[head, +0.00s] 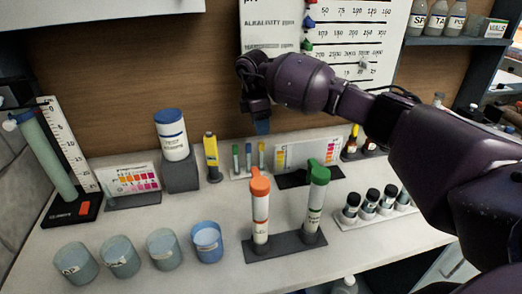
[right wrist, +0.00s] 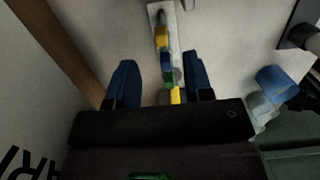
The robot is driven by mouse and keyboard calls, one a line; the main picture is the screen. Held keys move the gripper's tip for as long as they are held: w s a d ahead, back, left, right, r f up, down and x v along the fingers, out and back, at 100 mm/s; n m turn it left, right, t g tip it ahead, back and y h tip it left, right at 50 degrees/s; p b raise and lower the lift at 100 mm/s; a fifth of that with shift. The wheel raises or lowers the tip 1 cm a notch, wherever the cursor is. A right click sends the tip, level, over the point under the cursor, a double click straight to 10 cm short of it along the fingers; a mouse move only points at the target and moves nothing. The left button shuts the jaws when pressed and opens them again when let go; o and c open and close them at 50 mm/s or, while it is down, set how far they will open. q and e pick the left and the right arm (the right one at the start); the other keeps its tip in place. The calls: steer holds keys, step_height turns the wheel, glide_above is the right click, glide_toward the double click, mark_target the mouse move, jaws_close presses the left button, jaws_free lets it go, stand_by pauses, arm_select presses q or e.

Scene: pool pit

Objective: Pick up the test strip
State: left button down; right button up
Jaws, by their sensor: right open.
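Several thin upright sticks with green, blue and yellow colours (head: 249,157) stand in a small white rack (head: 249,174) at the back of the counter in the head view. They look like the test strips, but which one is meant I cannot tell. My right gripper (head: 262,127) points down just above the rack. In the right wrist view my right gripper (right wrist: 160,80) has its two blue fingers apart, with a row of coloured pieces (right wrist: 166,62) showing between and beyond them. Nothing is held. The lower ends of the pieces are hidden there. My left gripper is not in view.
An orange-capped tube (head: 260,210) and a green-capped tube (head: 316,205) stand in front. A yellow bottle (head: 211,157) and a white jar (head: 172,137) are left of the rack. A colour chart (head: 307,155) stands right. Several cups line the front left.

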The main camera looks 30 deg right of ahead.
mark_target(261, 142)
steer(key=f, duration=0.7)
steer(key=shift+d+f, duration=0.1)
steer(key=shift+d, duration=0.1)
steer(key=shift+c, duration=0.2)
jaws_close()
